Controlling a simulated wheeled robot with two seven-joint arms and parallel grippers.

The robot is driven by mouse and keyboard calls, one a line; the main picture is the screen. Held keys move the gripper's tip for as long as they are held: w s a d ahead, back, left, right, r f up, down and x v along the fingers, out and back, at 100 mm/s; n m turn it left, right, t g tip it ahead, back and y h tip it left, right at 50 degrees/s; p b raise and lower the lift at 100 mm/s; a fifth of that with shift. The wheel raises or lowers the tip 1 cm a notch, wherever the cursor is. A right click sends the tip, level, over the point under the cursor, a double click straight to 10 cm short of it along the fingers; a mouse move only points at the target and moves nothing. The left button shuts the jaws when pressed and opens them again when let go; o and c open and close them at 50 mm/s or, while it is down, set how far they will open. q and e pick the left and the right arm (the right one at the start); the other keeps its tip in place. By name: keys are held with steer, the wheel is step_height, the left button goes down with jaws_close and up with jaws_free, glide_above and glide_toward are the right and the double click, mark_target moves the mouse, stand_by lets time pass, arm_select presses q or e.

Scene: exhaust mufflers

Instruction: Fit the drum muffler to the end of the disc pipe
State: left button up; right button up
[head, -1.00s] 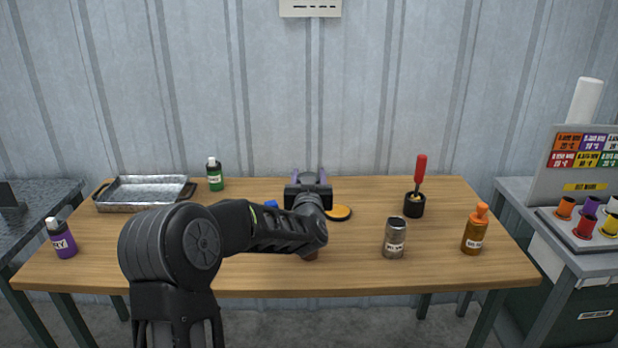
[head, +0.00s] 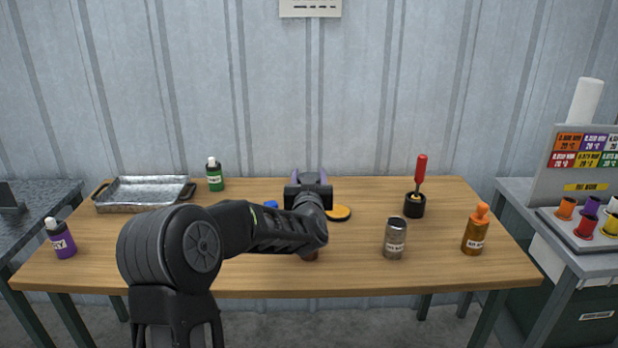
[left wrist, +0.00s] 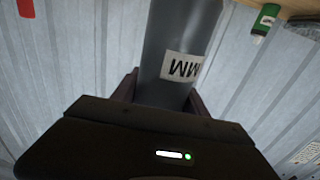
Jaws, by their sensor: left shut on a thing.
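My left gripper (head: 309,178) is raised over the middle back of the table, fingers pointing away from me. It is shut on a smooth grey cylinder (left wrist: 182,35) with a white label, seen in the left wrist view between the purple-grey fingers. In the head view the gripper and arm hide this cylinder. I cannot tell for sure whether it is the drum muffler or the disc pipe. An orange-yellow disc (head: 340,213) with a dark rim lies just right of the gripper, partly covered by it; I see no pipe on it. My right gripper does not show.
A silver can (head: 395,238), a black cup (head: 414,206) with a red-handled tool and an orange bottle (head: 475,232) stand on the right. A metal tray (head: 145,192), green bottle (head: 214,175) and purple bottle (head: 62,240) are on the left. My forearm hides small blue and brown things partly.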

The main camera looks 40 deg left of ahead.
arm_select(q)
steer(key=shift+f+b, duration=0.85)
steer(key=shift+f, duration=0.05)
stand_by(0.7)
steer(key=o, duration=1.5)
steer(key=shift+c, duration=0.2)
steer(key=b+v, duration=0.1)
steer(key=v, duration=0.6)
steer(key=shift+s+d+b, duration=0.25)
steer(key=shift+s+b, duration=0.1)
